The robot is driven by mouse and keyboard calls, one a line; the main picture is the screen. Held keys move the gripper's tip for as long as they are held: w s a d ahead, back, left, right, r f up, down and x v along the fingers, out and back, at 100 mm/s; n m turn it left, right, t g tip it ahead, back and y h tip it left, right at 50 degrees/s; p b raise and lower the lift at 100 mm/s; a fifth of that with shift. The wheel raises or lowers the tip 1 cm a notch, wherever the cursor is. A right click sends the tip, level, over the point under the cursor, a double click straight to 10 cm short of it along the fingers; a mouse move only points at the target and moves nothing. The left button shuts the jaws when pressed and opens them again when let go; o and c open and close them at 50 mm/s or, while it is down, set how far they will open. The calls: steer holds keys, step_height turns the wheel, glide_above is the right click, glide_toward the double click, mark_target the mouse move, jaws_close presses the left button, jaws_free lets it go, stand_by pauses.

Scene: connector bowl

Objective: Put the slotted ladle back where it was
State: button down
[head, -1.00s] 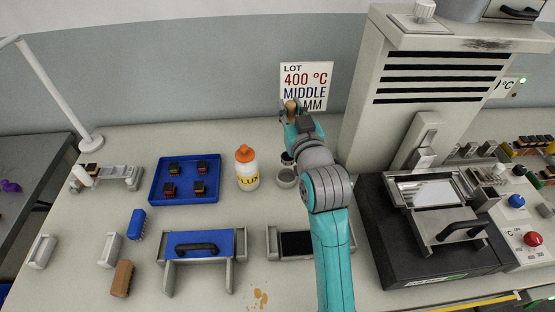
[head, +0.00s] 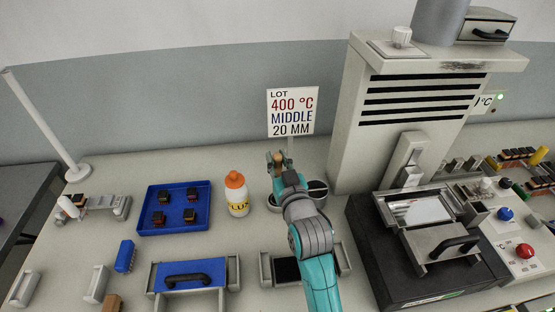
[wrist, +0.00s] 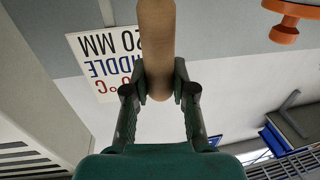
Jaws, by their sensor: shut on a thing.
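My gripper (head: 276,160) is shut on the tan, rounded handle of the slotted ladle; the handle (wrist: 156,45) stands between both fingers in the wrist view. In the head view only a small tan end of the ladle (head: 280,157) shows at the fingertips. The ladle's slotted head is not visible in either view. My gripper is above the back of the bench, in front of the post of the lot sign. Two round grey pots (head: 317,188) are just below and behind my wrist, partly hidden by it.
The lot sign (head: 291,112) reads 400 °C, middle, 20 mm. An orange-capped bottle (head: 237,195) stands close left of my gripper. A blue tray (head: 150,222) with small dark parts lies further left. A tall grey machine (head: 385,130) blocks the right.

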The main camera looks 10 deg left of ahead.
steer(key=shift+f, duration=0.15)
steer(key=c, duration=1)
jaws_free()
steer(key=shift+o, duration=0.2)
steer(key=shift+r, duration=0.2)
steer(key=v, duration=1.2)
steer(key=shift+d, duration=0.15)
